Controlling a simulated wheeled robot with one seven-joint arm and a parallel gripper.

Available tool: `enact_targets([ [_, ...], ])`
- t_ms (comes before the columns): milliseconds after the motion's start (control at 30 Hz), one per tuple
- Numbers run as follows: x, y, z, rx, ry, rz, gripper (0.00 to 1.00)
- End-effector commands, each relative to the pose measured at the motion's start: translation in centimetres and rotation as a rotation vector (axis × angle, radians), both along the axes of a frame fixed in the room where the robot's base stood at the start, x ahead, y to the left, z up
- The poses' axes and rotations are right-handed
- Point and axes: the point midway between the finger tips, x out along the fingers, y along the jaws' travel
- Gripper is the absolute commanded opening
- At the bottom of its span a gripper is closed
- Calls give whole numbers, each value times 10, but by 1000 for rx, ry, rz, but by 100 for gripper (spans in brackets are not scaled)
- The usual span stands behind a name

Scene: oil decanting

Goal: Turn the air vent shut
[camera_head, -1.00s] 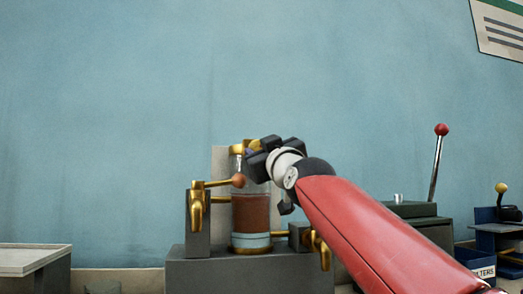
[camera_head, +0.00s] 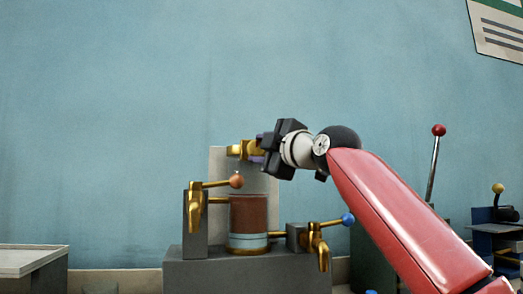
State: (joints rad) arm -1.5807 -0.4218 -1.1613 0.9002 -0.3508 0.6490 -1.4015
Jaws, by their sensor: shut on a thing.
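The air vent (camera_head: 241,150) is a brass fitting at the top of the pale back plate, above a glass cylinder (camera_head: 249,213) of brown liquid over a pale layer. A purple part (camera_head: 258,141) shows at its right end, mostly hidden by my gripper. My gripper (camera_head: 267,153) comes in from the right and is shut on this purple vent handle. The fingers cover most of the handle, so its exact angle cannot be told.
An orange-knobbed lever (camera_head: 236,181) sits over the left brass tap (camera_head: 195,211), just below my gripper. A blue-knobbed lever (camera_head: 347,219) sits by the right tap (camera_head: 319,246). A red-knobbed lever (camera_head: 438,131) stands farther right.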

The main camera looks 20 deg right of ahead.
Motion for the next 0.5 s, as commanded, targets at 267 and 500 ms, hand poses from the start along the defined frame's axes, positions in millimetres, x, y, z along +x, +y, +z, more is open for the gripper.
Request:
enact_targets([
  [267,0,1,0,-115,26,3,15],
  [500,0,1,0,-152,34,2,15],
])
